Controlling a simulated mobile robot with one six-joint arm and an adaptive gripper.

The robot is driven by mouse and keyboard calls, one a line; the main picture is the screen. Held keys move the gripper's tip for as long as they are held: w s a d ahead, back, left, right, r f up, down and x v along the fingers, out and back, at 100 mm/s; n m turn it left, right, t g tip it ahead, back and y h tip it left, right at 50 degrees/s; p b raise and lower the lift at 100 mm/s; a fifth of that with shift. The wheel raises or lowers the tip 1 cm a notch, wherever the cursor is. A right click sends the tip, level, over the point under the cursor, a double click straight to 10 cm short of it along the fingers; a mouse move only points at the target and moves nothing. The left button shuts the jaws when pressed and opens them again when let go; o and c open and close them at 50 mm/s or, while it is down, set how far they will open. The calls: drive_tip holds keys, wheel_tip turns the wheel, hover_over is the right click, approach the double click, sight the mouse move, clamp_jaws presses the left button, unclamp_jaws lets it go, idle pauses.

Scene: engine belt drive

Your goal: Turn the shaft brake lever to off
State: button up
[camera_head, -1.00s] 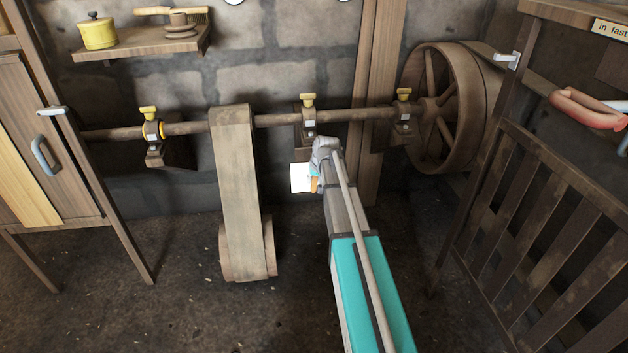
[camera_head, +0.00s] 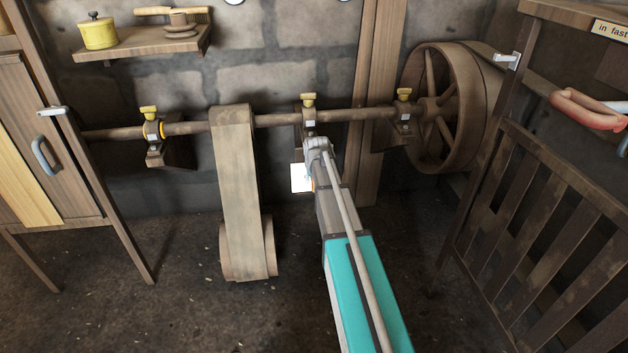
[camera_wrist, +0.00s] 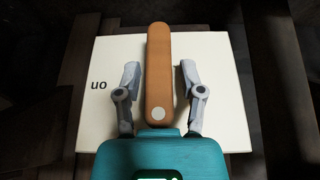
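The shaft brake lever is an orange-brown bar (camera_wrist: 159,60) with a pale round dot near its lower end. It lies in front of a white plate (camera_wrist: 108,100), which carries an upside-down "on" on its left side. In the head view the plate (camera_head: 301,178) shows just left of my wrist; the lever is mostly hidden there. My gripper (camera_wrist: 160,72) is open, one grey finger on each side of the lever, with narrow gaps seen on both sides. In the head view it is hidden behind my wrist. Any "off" mark is not visible.
A long horizontal shaft (camera_head: 340,115) in bearing blocks with yellow caps runs behind my wrist. A wide belt (camera_head: 238,180) hangs at the left. A spoked wheel (camera_head: 440,105) and a wooden slatted frame (camera_head: 540,220) stand at the right. The floor between is clear.

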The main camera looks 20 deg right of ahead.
drive_tip(key=shift+d+y, duration=0.1)
drive_tip(key=shift+y, duration=0.4)
idle(0.3)
drive_tip(key=shift+s+r+y, duration=0.15)
drive_tip(key=shift+r+y, duration=0.2)
drive_tip(key=shift+y, duration=0.05)
drive_tip(key=p+v, duration=1.2)
drive_tip(key=v, duration=0.1)
drive_tip(key=s+a+f+n+g+b, duration=0.1)
drive_tip(key=s+a+f+n+g, duration=0.1)
drive_tip(key=s+a, duration=1.4)
drive_tip(key=shift+s+a+f+n+g, duration=0.25)
drive_tip(key=shift+a+f+g, duration=0.45)
drive_tip(key=shift+a, duration=1.4)
